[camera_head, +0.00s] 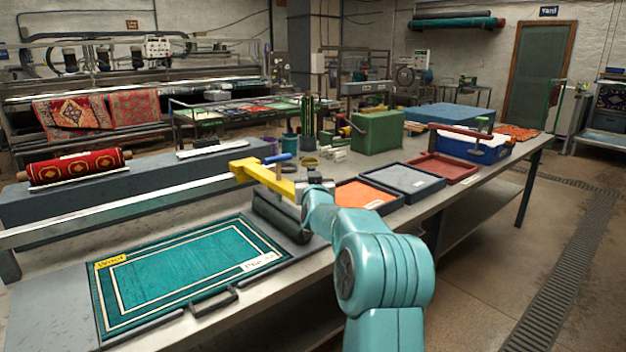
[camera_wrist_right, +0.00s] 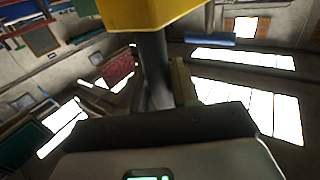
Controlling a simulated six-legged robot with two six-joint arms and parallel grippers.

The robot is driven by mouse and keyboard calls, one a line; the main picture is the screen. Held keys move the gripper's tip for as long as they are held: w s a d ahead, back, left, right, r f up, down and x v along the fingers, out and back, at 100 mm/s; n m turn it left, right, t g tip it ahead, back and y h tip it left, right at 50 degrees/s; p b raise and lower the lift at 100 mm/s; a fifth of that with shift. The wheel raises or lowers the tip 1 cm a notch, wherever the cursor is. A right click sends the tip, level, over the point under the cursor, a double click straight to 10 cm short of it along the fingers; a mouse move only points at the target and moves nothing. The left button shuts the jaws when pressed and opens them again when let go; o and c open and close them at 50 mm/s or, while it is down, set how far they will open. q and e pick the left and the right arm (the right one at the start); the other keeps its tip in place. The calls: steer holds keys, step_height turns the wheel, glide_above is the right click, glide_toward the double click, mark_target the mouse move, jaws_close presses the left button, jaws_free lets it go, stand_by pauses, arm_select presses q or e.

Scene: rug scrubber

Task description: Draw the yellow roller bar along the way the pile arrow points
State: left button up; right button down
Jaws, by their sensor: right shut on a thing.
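The yellow roller bar (camera_head: 262,177) is at my right gripper (camera_head: 303,187), above the right end of the rug panel. My right gripper is shut on it; the yellow part also fills the top of the right wrist view (camera_wrist_right: 150,12). A dark roller (camera_head: 280,220) shows just below, at the rug's right edge; whether it joins the bar is unclear. The teal rug (camera_head: 180,268) with pale border lines lies flat on the bench. A white pile label (camera_head: 262,262) is at its right end and a yellow label (camera_head: 108,262) at its far left corner. My left gripper is not in view.
Orange (camera_head: 368,197), grey (camera_head: 412,181) and red (camera_head: 443,167) trays stand to the right on the bench. A green box (camera_head: 377,132) is behind them. A rolled red rug (camera_head: 78,168) lies on a grey ledge at far left. The space over the teal rug is clear.

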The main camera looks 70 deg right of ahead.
steer(key=shift+s+d+r, duration=0.1)
steer(key=shift+s+r, duration=0.1)
steer(key=shift+r, duration=0.05)
steer(key=c, duration=1)
jaws_free()
steer(key=shift+d, duration=0.1)
steer(key=shift+d+f, duration=0.15)
steer(key=shift+f, duration=0.15)
steer(key=shift+a+r, duration=0.15)
steer(key=shift+a, duration=0.2)
steer(key=shift+s+a, duration=0.1)
steer(key=shift+a, duration=0.1)
steer(key=b+v, duration=0.2)
steer(key=v, duration=1.3)
steer(key=shift+s+a, duration=0.1)
steer(key=shift+a, duration=0.1)
